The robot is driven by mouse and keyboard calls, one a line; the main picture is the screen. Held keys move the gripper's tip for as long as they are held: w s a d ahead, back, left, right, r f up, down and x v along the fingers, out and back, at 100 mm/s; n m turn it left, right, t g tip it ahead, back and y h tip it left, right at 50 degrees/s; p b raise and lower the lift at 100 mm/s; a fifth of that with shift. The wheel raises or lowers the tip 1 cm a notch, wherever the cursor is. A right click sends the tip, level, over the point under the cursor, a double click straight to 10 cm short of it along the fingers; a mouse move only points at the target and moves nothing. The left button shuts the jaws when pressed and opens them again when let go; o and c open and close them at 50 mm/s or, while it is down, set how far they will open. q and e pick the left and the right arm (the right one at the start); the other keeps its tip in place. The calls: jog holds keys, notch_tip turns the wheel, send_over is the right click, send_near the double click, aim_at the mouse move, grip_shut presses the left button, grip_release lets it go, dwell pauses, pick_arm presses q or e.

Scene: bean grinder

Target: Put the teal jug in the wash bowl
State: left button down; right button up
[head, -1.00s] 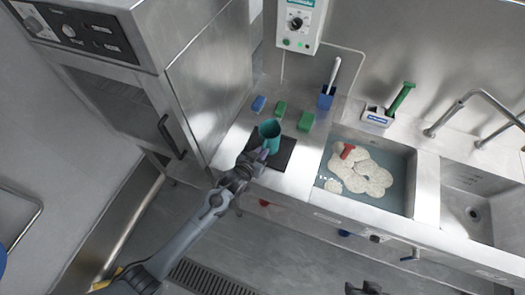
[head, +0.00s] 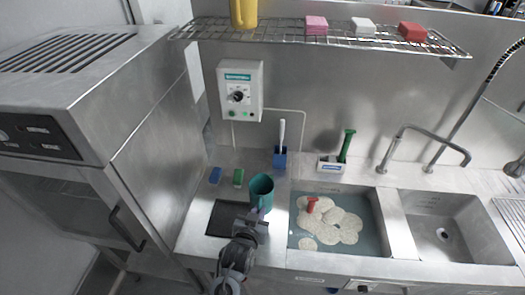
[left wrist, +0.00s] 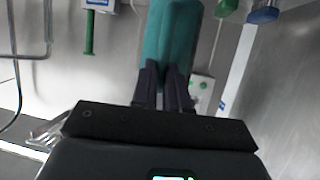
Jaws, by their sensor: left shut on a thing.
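The teal jug (head: 261,188) is upright in the head view, over the counter between the dark mat and the basin. My left gripper (head: 259,212) is shut on its near side. In the left wrist view the jug (left wrist: 172,38) fills the top middle, between the gripper's fingers (left wrist: 164,88). The jug seems lifted off the counter, but its base is partly hidden by the gripper. The wash bowl (head: 374,240) is the sink basin to the right, with grey-blue water, pale foam and a red-handled item (head: 312,204). My right gripper is out of view.
The dark mat (head: 222,218) lies bare at left.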

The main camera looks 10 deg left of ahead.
pick_arm(q)
jog(key=s+a+f, duration=0.2)
jog(key=s+f, duration=0.1)
jog(key=f, duration=0.1)
jog(key=s+a+r+n+y, duration=0.15)
jog(key=s+a+r, duration=0.25)
jog(key=s+a, duration=0.4)
jog(key=s+a+r+p, duration=0.2)
jog(key=r+p, duration=0.6)
jog(key=p, duration=0.1)
jog(key=s+a+r+p, duration=0.2)
jog(key=r+p, duration=0.6)
jog(key=p, duration=0.1)
jog(key=shift+s+a+r+y, duration=0.15)
jog(key=shift+a+y, duration=0.05)
jog(key=shift+y, duration=0.15)
